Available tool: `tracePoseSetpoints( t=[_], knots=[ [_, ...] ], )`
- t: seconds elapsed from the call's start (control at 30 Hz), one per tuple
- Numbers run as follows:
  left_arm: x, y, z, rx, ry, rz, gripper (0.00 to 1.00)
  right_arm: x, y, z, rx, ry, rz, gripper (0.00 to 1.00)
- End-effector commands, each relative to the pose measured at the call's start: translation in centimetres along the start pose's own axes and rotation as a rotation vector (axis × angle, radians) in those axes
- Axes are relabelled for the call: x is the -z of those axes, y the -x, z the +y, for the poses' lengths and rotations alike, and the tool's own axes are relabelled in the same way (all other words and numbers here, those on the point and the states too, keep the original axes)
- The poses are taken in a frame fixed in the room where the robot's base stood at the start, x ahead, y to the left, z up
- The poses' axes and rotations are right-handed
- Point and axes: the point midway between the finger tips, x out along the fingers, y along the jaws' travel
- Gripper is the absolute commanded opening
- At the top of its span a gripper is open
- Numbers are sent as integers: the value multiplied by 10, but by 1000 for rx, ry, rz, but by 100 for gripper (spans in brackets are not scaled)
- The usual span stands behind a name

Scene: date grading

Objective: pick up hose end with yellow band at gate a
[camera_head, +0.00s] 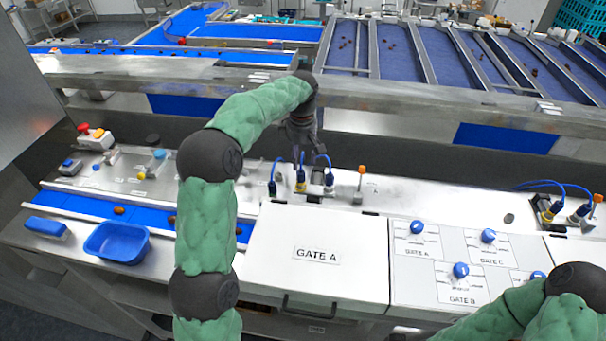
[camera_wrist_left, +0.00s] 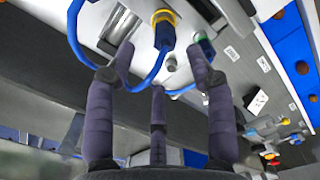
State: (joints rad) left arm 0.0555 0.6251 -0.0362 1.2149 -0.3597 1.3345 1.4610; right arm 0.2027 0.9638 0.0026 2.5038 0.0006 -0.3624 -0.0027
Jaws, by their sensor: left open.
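The hose end with the yellow band (camera_head: 300,182) stands at the fittings behind the GATE A cover (camera_head: 318,228), between two other hose ends. In the left wrist view, its yellow band (camera_wrist_left: 163,17) shows at the top, beyond the fingertips. My left gripper (camera_head: 302,152) is just above and behind these fittings. In the left wrist view, the left gripper (camera_wrist_left: 160,68) is open, with a blue hose (camera_wrist_left: 136,88) looping across between its fingers. I cannot tell whether the fingers touch the hose. My right gripper is out of view.
A hose end with a green part (camera_wrist_left: 203,43) is close beside the yellow-banded one. An orange-topped post (camera_head: 361,171) stands to the right. A blue tray (camera_head: 117,257) sits at the left. More hose fittings (camera_head: 549,208) stand at the far right. The white deck between is mostly clear.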

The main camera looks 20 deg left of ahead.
Motion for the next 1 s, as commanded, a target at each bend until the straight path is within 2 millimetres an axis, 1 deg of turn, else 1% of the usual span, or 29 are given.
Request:
tracePoseSetpoints(
  t=[0.03,0.1,0.37,0.53,0.6,0.7,0.97,1.0],
  knots=[
    [0,-7,0,2,0,0,54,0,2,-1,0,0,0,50],
    [0,-14,0,2,0,0,54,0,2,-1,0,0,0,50],
    [-1,-32,-3,2,0,0,54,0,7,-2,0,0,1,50],
    [-6,-54,-8,2,0,-1,54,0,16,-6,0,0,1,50],
    [-5,-63,-6,1,1,0,54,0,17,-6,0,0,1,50],
    [-5,-72,-7,1,1,0,54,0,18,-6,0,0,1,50],
    [-5,-75,-6,-1,1,0,54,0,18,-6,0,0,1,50],
    [-5,-75,-6,-1,1,0,49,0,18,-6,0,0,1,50]
  ],
)
